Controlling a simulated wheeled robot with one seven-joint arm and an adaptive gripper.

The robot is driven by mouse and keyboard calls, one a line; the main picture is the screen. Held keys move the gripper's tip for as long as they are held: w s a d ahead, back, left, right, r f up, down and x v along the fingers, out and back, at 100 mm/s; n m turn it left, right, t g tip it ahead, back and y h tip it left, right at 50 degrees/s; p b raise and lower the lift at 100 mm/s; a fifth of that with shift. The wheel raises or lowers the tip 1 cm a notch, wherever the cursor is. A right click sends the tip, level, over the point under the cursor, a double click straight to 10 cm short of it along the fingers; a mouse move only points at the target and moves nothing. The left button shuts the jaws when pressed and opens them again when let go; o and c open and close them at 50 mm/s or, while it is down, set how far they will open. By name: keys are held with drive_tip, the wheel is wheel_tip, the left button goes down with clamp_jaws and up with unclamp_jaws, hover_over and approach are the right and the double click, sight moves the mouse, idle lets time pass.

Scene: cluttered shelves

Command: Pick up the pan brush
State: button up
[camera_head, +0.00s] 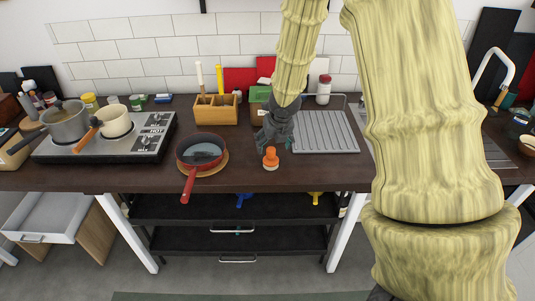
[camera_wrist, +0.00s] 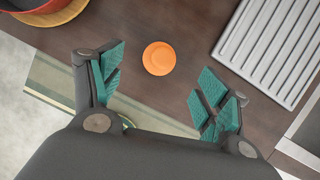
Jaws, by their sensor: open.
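The pan brush looks to be the small orange item with a round knob (camera_head: 271,158) near the front edge of the dark counter. From above, in the wrist view, it is an orange disc (camera_wrist: 159,58). My gripper (camera_head: 277,140) is just behind and above it in the head view. In the wrist view my gripper (camera_wrist: 160,88) is open and empty, its teal fingers spread either side of the disc's line and apart from it. The lower part of the brush is hidden from above.
A red pan (camera_head: 190,168) on a round wooden board stands left of the brush. A grey ribbed drainboard (camera_head: 325,132) lies to the right. A wooden utensil box (camera_head: 216,111) and a stove (camera_head: 110,138) stand further left. Bare counter surrounds the brush.

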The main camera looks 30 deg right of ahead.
sight(271, 149)
drive_tip(key=shift+w+d+r+n, duration=0.1)
drive_tip(key=shift+w+d+n, duration=0.2)
drive_tip(key=shift+d, duration=0.05)
drive_tip(key=shift+x, duration=2.3)
drive_tip(key=shift+p+x, duration=0.5)
drive_tip(key=shift+x, duration=2.3)
drive_tip(key=shift+s+a, duration=0.15)
drive_tip(key=shift+s, duration=0.1)
drive_tip(key=c, duration=1.1)
